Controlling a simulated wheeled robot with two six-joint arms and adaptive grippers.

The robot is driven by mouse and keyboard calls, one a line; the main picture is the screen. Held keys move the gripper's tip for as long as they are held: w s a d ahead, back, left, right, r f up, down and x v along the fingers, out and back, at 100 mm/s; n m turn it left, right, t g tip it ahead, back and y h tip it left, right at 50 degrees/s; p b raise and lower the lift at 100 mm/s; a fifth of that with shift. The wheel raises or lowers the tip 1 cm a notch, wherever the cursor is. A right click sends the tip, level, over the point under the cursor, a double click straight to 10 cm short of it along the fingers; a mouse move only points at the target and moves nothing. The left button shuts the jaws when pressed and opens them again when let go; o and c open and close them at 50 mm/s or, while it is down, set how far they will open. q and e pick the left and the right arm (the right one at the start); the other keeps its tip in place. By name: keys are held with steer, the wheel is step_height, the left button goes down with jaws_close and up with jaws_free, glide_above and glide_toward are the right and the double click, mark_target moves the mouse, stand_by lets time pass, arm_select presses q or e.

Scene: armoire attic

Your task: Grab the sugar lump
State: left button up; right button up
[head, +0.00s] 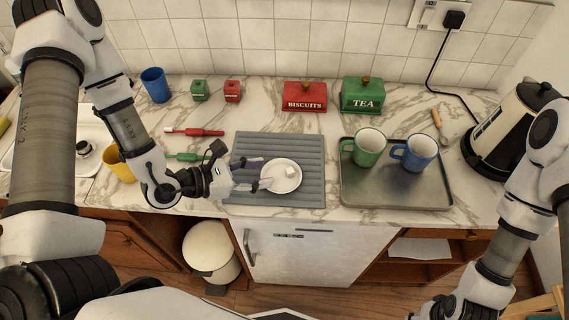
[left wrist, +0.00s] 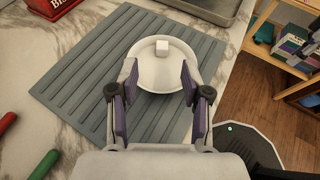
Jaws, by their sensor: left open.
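The white sugar lump (head: 291,171) lies on a small white saucer (head: 277,187) on the grey ribbed mat (head: 311,150). In the left wrist view the sugar lump (left wrist: 162,47) sits toward the far side of the saucer (left wrist: 159,78). My left gripper (head: 262,175) is open at the saucer's left side. In the left wrist view its purple-padded fingers (left wrist: 155,83) are spread over the near part of the saucer, with the lump beyond their tips and nothing between them. Of my right arm only links show at the right; its gripper is not visible.
A metal tray (head: 397,200) with a green mug (head: 364,148) and a blue mug (head: 414,153) stands right of the mat. Red biscuit (head: 305,97) and green tea (head: 362,95) tins stand behind. A kettle (head: 512,125) is far right. Red and green handled tools lie left.

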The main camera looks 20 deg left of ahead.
mark_target(287, 171)
arm_select(q)
steer(key=shift+w+d+f, duration=0.3)
steer(key=shift+d+f, duration=0.05)
steer(key=shift+d, duration=0.1)
steer(key=p+x, duration=0.1)
steer(key=x, duration=0.4)
steer(key=shift+w+d+f+p, duration=0.2)
steer(key=shift+w+d+p, duration=0.05)
steer(key=shift+d+p, duration=0.05)
steer(key=c, duration=0.8)
